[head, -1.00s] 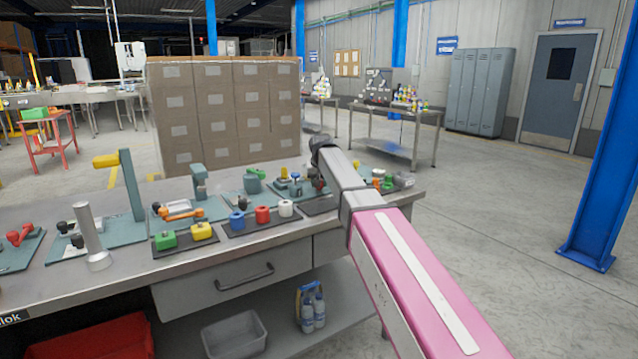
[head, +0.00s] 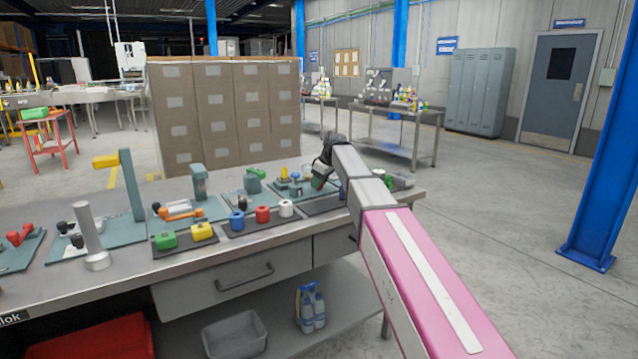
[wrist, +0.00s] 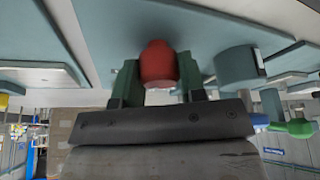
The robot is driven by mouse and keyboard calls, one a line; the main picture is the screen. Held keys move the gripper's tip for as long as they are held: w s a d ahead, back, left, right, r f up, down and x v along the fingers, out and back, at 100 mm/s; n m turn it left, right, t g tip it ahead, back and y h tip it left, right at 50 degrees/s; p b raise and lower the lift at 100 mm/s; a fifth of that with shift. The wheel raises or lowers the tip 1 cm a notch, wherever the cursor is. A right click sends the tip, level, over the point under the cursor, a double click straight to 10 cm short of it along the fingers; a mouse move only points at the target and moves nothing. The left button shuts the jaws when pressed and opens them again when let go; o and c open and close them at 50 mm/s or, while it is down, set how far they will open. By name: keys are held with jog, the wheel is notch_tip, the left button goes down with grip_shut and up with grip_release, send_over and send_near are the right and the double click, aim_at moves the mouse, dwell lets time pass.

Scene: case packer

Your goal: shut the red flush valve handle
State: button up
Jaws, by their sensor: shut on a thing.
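A red handle (wrist: 158,64) sits between the two green fingers of my gripper (wrist: 157,84) in the wrist view. The gripper is shut on it, with one finger at each side. Beside it in the wrist view is a grey-teal cylindrical body (wrist: 237,72). In the head view my gripper (head: 318,180) is low over the far right part of the bench, at a small board with valve fittings. My wrist hides much of that board, and the handle's angle cannot be told.
The bench (head: 190,268) holds several boards. Nearby stand a blue (head: 237,221), a red (head: 263,214) and a white block (head: 286,208) on a dark tray. An upright teal post (head: 132,185) and a silver post (head: 90,232) rise at left. Stacked cartons (head: 225,110) stand behind.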

jog(key=shift+n+g, duration=0.6)
jog(key=shift+n, duration=1)
jog(key=shift+y, duration=0.3)
jog(key=o, duration=0.9)
jog(key=shift+r, duration=0.1)
jog(key=w+v, duration=0.1)
jog(key=v, duration=0.9)
jog(key=shift+s+r, duration=0.3)
jog(key=shift+s, duration=0.2)
jog(key=shift+d, duration=0.1)
